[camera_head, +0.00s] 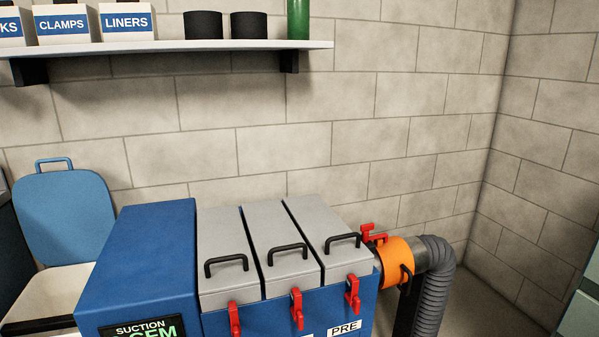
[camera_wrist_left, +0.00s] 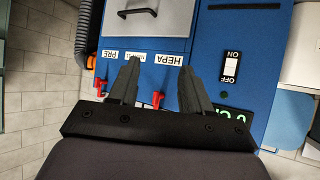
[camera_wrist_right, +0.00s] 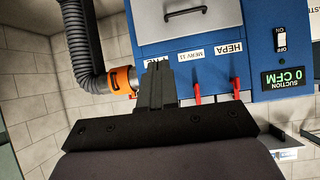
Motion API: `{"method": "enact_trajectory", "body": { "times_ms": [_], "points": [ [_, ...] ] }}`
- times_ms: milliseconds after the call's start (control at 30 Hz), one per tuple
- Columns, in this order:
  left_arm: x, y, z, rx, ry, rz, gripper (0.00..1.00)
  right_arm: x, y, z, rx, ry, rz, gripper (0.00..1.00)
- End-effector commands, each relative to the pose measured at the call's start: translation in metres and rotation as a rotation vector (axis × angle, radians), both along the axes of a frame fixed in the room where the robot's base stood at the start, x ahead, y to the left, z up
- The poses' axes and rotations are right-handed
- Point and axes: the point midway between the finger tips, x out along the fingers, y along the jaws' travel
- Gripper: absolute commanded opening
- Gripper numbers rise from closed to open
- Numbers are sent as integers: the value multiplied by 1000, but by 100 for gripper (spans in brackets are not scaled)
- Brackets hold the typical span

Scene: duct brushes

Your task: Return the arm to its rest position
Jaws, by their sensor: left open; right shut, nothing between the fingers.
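Neither of my grippers shows in the head view. In the left wrist view my left gripper (camera_wrist_left: 158,82) is open, its two dark fingers apart with nothing between them. The front of the blue suction unit (camera_wrist_left: 210,80) lies beyond them, upside down in the picture. In the right wrist view my right gripper (camera_wrist_right: 158,66) is shut and empty, its fingers together. Its fingertips overlap the unit's front near the PRE label, partly hiding it. I cannot tell how far either gripper is from the unit.
The blue unit (camera_head: 150,255) has grey lids with black handles and red latches (camera_head: 297,309). An orange collar (camera_head: 397,262) joins a grey hose (camera_head: 433,290) on its right. A shelf (camera_head: 200,47) with boxes hangs above. A blue-lidded bin (camera_head: 66,215) stands left. The display reads 0 CFM.

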Motion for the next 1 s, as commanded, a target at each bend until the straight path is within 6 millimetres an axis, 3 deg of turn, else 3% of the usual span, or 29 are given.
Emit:
{"method": "enact_trajectory", "body": {
  "times_ms": [33, 400, 1000],
  "points": [
    [-2, 3, 22, 4, 8, 6, 49, -2, -3, 22, -4, 7, -6, 0],
    [-15, 21, 69, 23, 44, 42, 49, -15, -21, 69, -25, 44, -42, 0],
    [-18, 26, 74, 28, 52, 51, 49, -18, -26, 73, -30, 52, -50, 0]
  ]
}}
